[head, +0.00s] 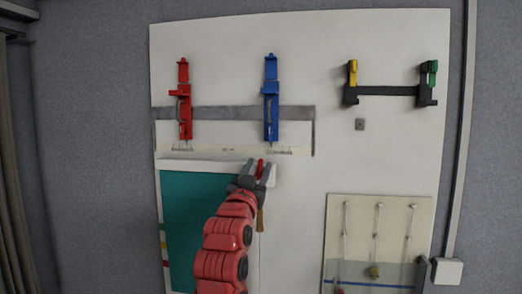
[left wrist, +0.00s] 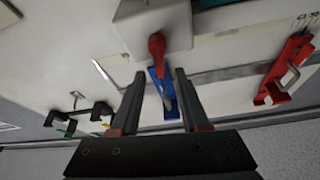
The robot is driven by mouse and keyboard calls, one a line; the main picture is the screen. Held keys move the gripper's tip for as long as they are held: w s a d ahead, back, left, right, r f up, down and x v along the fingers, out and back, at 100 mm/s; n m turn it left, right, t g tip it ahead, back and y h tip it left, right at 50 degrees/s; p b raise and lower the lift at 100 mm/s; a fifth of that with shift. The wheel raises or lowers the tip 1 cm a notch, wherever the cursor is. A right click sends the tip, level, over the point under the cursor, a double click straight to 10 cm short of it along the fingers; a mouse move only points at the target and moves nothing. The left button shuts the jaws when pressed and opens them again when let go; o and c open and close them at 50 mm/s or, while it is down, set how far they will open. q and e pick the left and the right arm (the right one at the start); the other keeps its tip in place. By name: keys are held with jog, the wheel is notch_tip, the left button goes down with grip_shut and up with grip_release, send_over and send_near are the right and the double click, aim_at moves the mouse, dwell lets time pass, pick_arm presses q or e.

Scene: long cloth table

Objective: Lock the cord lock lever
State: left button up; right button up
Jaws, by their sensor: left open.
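The cord lock lever (head: 260,167) is a small red lever on a white housing (head: 271,180) at the right end of the white rail above the teal blind. In the left wrist view the red lever (left wrist: 157,45) sticks out from the white housing (left wrist: 150,20), just beyond my fingertips. My left gripper (head: 259,168) is open around the lever's line, with one finger on each side. In the left wrist view the left gripper (left wrist: 159,72) shows no contact with the lever. A thin cord with a brown toggle (head: 260,219) hangs below. My right gripper is not in view.
A red clamp-like device (head: 184,105) and a blue one (head: 271,100) hang above on the white panel. The teal blind (head: 185,215) is at lower left. A black bar with yellow and green levers (head: 387,91) is at upper right. A board with cords (head: 378,215) is at lower right.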

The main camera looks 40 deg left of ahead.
aim_at(260, 162)
pick_arm(q)
jog(key=shift+p+x, duration=0.5)
jog(key=shift+x, duration=1.1)
grip_shut()
